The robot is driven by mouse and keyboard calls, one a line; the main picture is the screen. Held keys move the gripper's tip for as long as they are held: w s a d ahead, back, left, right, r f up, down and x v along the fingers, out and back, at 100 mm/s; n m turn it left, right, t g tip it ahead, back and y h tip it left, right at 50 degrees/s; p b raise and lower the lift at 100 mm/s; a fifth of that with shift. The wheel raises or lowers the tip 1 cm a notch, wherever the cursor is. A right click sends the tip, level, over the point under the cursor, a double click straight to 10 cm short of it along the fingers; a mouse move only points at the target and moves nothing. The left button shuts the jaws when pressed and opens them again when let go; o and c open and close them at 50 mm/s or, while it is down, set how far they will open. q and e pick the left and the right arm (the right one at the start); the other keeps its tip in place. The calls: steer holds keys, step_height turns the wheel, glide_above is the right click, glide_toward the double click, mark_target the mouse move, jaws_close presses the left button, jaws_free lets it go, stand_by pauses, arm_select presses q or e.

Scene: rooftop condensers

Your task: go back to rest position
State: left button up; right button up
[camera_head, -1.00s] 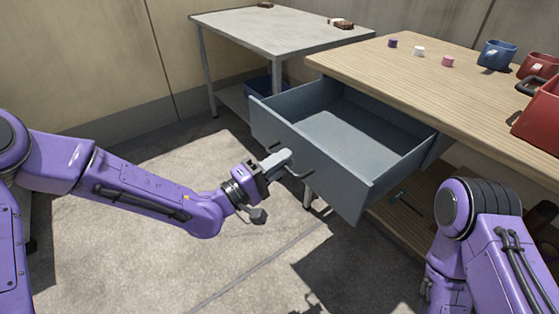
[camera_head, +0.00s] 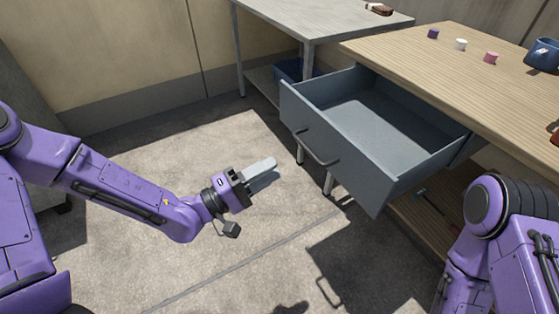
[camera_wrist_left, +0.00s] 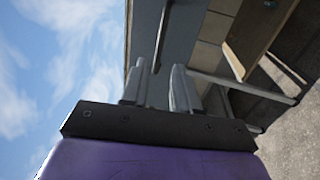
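My left gripper (camera_head: 262,174) is held out over the concrete floor, to the left of the drawer's handle (camera_head: 316,148) and clear of it. Its two grey fingers have a gap between them in the left wrist view (camera_wrist_left: 160,88), with nothing held there. The grey-blue drawer (camera_head: 340,150) is pulled far out from under the wooden workbench (camera_head: 450,75) and looks empty inside. My right arm shows at the lower right, bent, but its gripper is not visible.
A grey metal table (camera_head: 300,18) stands at the back, with a blue bin (camera_head: 290,70) below it. Small purple, white and pink items and a blue mug (camera_head: 543,55) are on the workbench. The floor between my left arm and the drawer is clear.

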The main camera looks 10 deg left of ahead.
stand_by(0.4)
arm_select(q)
steer(key=s+a+f+g+y, duration=0.2)
steer(key=a+f+y, duration=0.4)
steer(key=f, duration=0.5)
steer(key=s+a+f+g+y, duration=0.2)
steer(key=a+f+y, duration=0.2)
steer(key=f+y, duration=0.5)
steer(key=s+a+f+m+g+y, duration=0.1)
steer(key=s+a+f+g+y, duration=0.2)
steer(key=s+f, duration=0.5)
steer(key=s+a+f+m+g, duration=0.1)
steer(key=s+a+f+g, duration=0.35)
steer(key=s, duration=0.75)
step_height(320, 180, up, 25)
steer(key=t+p, duration=0.1)
steer(key=p, duration=2.4)
steer(key=shift+w+a, duration=0.2)
steer(key=shift+a, duration=0.05)
